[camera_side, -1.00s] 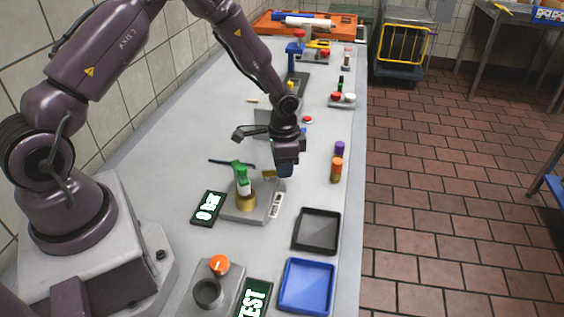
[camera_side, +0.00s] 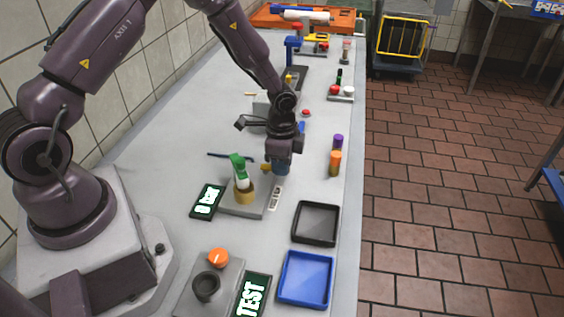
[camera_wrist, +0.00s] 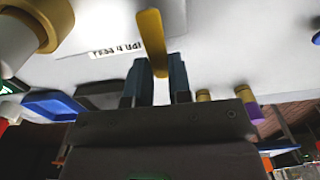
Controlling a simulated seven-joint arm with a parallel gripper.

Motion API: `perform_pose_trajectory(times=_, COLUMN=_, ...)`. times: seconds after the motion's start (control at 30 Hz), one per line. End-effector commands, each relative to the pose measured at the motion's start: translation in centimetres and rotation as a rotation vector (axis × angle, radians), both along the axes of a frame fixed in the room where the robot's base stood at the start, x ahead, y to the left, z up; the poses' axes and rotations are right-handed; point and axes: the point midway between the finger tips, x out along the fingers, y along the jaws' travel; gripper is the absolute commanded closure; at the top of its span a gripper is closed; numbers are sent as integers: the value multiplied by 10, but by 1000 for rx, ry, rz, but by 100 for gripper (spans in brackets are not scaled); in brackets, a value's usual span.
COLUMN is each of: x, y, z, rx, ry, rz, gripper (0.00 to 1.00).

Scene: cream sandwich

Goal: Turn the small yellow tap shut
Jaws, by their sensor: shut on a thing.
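The small yellow tap (camera_side: 266,167) is at the far edge of a grey base plate (camera_side: 238,209). In the wrist view its yellow lever (camera_wrist: 151,36) reaches down between the two blue-grey fingers. My gripper (camera_side: 281,168) is low over the plate's far right corner; it also shows in the wrist view (camera_wrist: 161,78). It is shut on the lever's end. The side view partly hides the contact behind the fingers. A brass fitting (camera_side: 243,196) with a white and green top (camera_side: 239,168) stands on the same plate, left of the tap.
A lit display (camera_side: 207,201) lies left of the plate. A black tray (camera_side: 316,222) and a blue tray (camera_side: 306,279) are nearer the camera. Orange (camera_side: 335,164) and purple (camera_side: 338,142) bottles stand to the right. A dark rod (camera_side: 230,156) lies behind the plate.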

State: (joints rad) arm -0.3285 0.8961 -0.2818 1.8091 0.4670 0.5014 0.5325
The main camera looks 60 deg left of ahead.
Motion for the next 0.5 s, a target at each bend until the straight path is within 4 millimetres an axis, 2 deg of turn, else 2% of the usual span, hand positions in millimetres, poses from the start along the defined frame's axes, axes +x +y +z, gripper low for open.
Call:
perform_pose_trajectory(times=0.17, x=0, y=0, z=1, rx=2, ry=2, rz=-6, gripper=100)
perform_pose_trajectory(times=0.2, x=0, y=0, z=1, rx=2, ry=2, rz=-6, gripper=76)
perform_pose_trajectory(times=0.3, x=0, y=0, z=1, rx=1, ry=3, rz=-5, gripper=55)
perform_pose_trajectory(times=0.5, x=0, y=0, z=0, rx=1, ry=1, rz=-3, gripper=55)
